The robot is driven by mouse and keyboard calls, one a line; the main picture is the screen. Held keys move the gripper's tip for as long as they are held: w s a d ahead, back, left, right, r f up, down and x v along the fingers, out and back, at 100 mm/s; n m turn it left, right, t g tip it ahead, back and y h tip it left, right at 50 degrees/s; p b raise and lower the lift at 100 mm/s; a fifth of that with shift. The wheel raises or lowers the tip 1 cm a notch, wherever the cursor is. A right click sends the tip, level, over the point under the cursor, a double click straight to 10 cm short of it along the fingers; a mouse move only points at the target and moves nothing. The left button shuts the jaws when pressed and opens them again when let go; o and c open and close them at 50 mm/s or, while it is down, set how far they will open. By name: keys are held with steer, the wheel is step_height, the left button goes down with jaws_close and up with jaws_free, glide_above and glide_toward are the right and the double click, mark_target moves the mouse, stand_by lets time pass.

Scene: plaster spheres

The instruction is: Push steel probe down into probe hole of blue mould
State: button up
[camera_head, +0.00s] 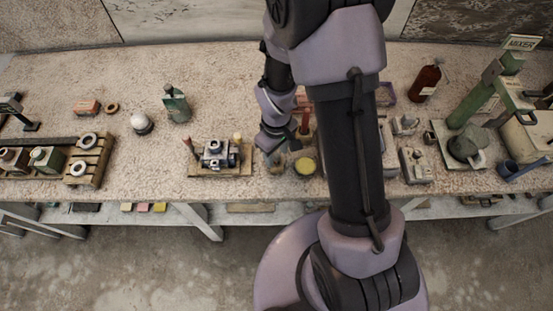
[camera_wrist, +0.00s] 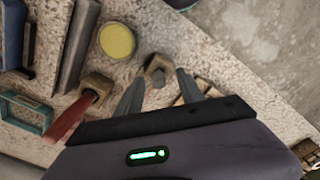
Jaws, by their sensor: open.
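The blue mould (camera_head: 214,152), a small blue-grey block with round openings, sits on a wooden board (camera_head: 247,168) left of my arm in the head view. Its probe hole is too small to make out. My gripper (camera_wrist: 160,82) is open, its two fingers spread above a small tan holder (camera_wrist: 160,63). A short grey cylinder (camera_wrist: 158,78), possibly the steel probe, shows in that holder between the fingers. I cannot tell whether the fingers touch it. In the head view my gripper is low over the bench, just right of the mould's board.
A round yellow dish (camera_head: 306,167) and a red-handled tool (camera_wrist: 70,118) in a block stand close to my gripper. A white dome (camera_head: 141,123) and a green bottle (camera_head: 176,104) stand further left. Bare bench lies left of the board.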

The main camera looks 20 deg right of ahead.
steer(key=shift+f, duration=0.85)
steer(key=shift+r, duration=0.1)
steer(key=shift+c, duration=0.5)
jaws_close()
